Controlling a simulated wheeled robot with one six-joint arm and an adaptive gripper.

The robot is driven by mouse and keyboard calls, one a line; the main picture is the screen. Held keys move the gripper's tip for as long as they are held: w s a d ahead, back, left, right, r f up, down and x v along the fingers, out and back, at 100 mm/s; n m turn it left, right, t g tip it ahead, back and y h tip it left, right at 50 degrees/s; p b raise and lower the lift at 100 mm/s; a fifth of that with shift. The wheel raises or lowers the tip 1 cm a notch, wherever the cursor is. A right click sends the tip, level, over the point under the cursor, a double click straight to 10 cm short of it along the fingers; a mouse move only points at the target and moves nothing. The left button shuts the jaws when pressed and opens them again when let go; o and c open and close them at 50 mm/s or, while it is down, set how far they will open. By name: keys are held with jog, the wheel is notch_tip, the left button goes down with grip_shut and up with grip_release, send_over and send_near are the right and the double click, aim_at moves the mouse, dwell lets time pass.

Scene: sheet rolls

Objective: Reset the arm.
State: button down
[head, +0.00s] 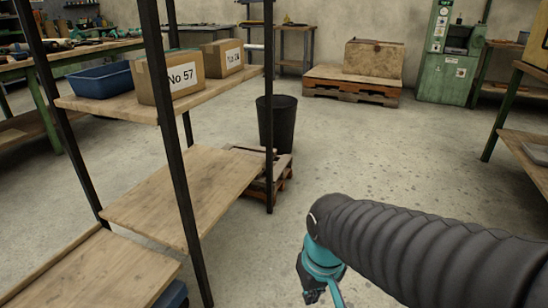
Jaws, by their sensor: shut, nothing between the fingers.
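My arm, in a black ribbed sleeve, reaches in from the lower right of the head view. It ends in a teal wrist. My gripper (310,292), dark and small at the bottom edge, points down beside the teal part. It is shut and empty, though its fingers are hard to make out. It is over open floor, to the right of the shelf rack and apart from it.
A rack with black posts and wooden shelves (185,192) stands at left, holding a blue bin (100,82) and cardboard boxes (172,76). A black bucket (277,123) stands behind it. A pallet (350,88) bears a large box (373,61). The middle floor is clear.

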jog(key=s+d+r+m+t+p, duration=0.2)
jog(key=s+d+r+m+t, duration=0.1)
jog(key=d+r, duration=0.5)
notch_tip(320, 180, up, 2)
jog(key=shift+s+d+r+t+h, duration=0.1)
jog(key=shift+s+d+t+h, duration=0.2)
jog(key=shift+s+t, duration=0.3)
